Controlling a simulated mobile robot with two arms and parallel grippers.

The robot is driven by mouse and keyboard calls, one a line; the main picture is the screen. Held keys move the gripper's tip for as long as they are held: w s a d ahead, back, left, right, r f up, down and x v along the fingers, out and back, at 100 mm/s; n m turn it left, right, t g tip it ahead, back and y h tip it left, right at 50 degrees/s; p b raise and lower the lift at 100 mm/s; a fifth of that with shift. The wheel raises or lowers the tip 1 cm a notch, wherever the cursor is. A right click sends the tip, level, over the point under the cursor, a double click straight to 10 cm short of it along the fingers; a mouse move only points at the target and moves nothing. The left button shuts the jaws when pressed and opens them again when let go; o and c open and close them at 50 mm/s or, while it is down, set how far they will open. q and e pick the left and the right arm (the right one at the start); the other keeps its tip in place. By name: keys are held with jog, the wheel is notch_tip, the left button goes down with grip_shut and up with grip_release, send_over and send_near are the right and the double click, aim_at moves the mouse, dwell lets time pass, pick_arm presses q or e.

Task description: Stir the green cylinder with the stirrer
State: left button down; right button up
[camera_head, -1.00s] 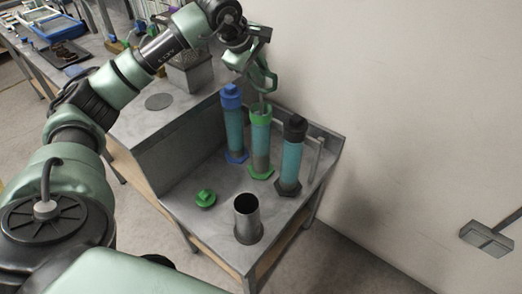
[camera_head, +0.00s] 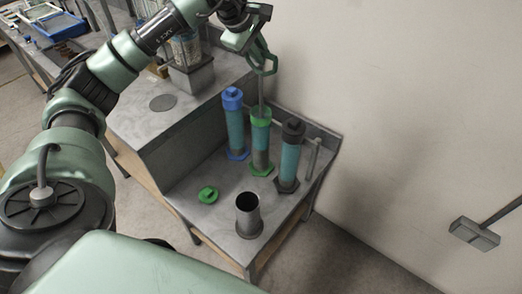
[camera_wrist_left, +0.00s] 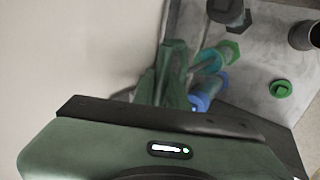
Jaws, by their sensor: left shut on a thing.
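The green cylinder (camera_head: 261,140) stands upright between the blue cylinder (camera_head: 235,125) and the black cylinder (camera_head: 290,155). Its top is open with a green rim. My left gripper (camera_head: 265,66) is above it, shut on the stirrer (camera_head: 261,92), a thin grey rod. The rod runs down to the green rim and its lower end is hidden, apparently inside the cylinder. In the left wrist view the gripper fingers (camera_wrist_left: 165,75) and the green rim (camera_wrist_left: 207,61) show. My right gripper is not in view.
A green cap (camera_head: 208,194) lies on the grey bench near an empty-looking metal cup (camera_head: 248,216). A raised grey block with a container (camera_head: 190,60) stands at the left. A wall is close behind the cylinders at the right.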

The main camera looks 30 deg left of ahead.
pick_arm(q)
notch_tip(320, 180, up, 4)
jog(key=r+p, duration=0.1)
jog(key=p, duration=0.2)
send_over(261, 84)
jog(key=shift+w+a+f, duration=0.2)
jog(key=shift+f, duration=0.25)
notch_tip(261, 84, down, 7)
jog(key=b, duration=0.6)
jog(key=shift+f, duration=0.15)
notch_tip(261, 84, down, 7)
jog(key=b, duration=0.4)
jog(key=shift+r+b, duration=0.2)
jog(key=shift+b, duration=0.2)
jog(key=shift+r, duration=0.1)
